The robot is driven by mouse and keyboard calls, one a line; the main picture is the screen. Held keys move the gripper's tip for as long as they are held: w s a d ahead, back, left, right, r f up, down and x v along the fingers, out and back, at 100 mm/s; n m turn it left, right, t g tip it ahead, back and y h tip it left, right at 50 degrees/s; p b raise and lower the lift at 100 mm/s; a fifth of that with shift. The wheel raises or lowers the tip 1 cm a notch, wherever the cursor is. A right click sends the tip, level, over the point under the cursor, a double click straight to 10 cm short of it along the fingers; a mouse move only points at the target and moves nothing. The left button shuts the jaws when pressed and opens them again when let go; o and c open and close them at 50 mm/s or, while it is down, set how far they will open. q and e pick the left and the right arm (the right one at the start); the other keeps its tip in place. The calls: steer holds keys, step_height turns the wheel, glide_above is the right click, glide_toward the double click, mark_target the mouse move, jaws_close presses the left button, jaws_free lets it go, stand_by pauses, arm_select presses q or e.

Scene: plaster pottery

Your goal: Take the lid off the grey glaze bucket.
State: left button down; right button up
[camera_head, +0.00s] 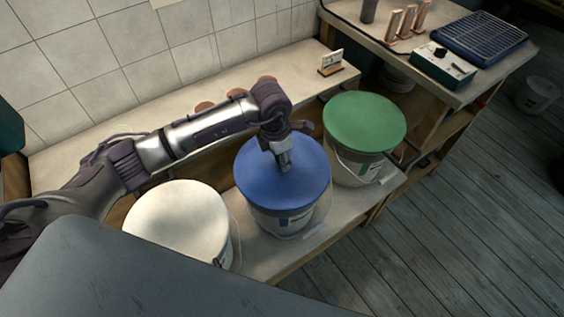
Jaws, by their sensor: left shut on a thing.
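Three buckets stand in a row on a low bench, with a white lid (178,222), a blue lid (262,190) and a green lid (365,122). The body of the blue-lidded bucket (262,219) looks pale grey with a label. I cannot tell by colour alone which bucket is the grey glaze one. My left gripper (284,164) points down at the middle of the blue lid and is shut on it. The fingers hide the part they grip. The blue lid appears to be seated on its bucket. My right gripper is not in view.
A higher bench (447,88) at the back right bears a control box (442,65) and a dark blue ribbed tray (480,40). A small card stand (331,64) sits on the ledge by the tiled wall. Open plank floor lies at the right.

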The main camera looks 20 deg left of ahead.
arm_select(q)
steer(key=shift+r, duration=0.15)
step_height(320, 180, up, 4)
steer(key=shift+w+r+b, duration=0.1)
steer(key=shift+b, duration=0.3)
steer(key=d+r+b, duration=0.1)
steer(key=d+r, duration=0.2)
steer(key=d, duration=0.2)
steer(key=w+d+r+b, duration=0.1)
steer(key=d+r, duration=0.2)
steer(key=d, duration=0.3)
steer(key=shift+w+d+r, duration=0.2)
steer(key=shift+d+r, duration=0.1)
steer(key=shift+s, duration=0.1)
